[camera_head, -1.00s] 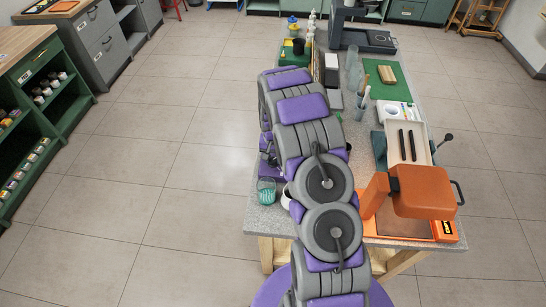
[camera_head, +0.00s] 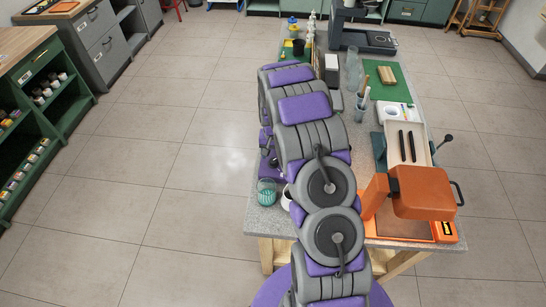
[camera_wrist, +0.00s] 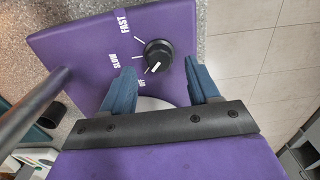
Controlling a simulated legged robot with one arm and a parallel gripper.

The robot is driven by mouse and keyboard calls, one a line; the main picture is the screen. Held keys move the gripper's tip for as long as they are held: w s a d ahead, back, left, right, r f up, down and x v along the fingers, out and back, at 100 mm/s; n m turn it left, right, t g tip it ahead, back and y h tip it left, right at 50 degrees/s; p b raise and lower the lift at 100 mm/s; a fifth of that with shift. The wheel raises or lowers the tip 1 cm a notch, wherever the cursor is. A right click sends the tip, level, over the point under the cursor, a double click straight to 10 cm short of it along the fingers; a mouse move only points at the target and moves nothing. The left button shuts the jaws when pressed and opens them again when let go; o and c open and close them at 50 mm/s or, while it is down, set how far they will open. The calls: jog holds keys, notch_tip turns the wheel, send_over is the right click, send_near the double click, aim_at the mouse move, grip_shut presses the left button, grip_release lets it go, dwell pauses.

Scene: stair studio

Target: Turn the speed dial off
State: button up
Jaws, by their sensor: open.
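The speed dial (camera_wrist: 158,54) is a black round knob on a purple panel (camera_wrist: 75,45) in the wrist view. White labels FAST, SLOW and OFF stand around it. Its white pointer mark faces the lower left, near the OFF label (camera_wrist: 141,83). My gripper (camera_wrist: 160,68) is open, with one blue finger on each side of the knob's near side. I cannot tell whether either finger touches it. In the head view my arm hides the gripper and dial.
A grey rod (camera_wrist: 35,100) crosses the left of the wrist view. The speckled worktop (camera_head: 262,217) carries a teal-patterned cup (camera_head: 267,191), an orange press (camera_head: 425,190), a tray with two black bars (camera_head: 396,128) and a green mat (camera_head: 400,90). Open floor lies left.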

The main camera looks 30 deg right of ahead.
aim_at(273, 160)
notch_tip(273, 160, up, 14)
jog(key=p, duration=0.1)
jog(key=shift+r, duration=0.25)
dwell(0.4)
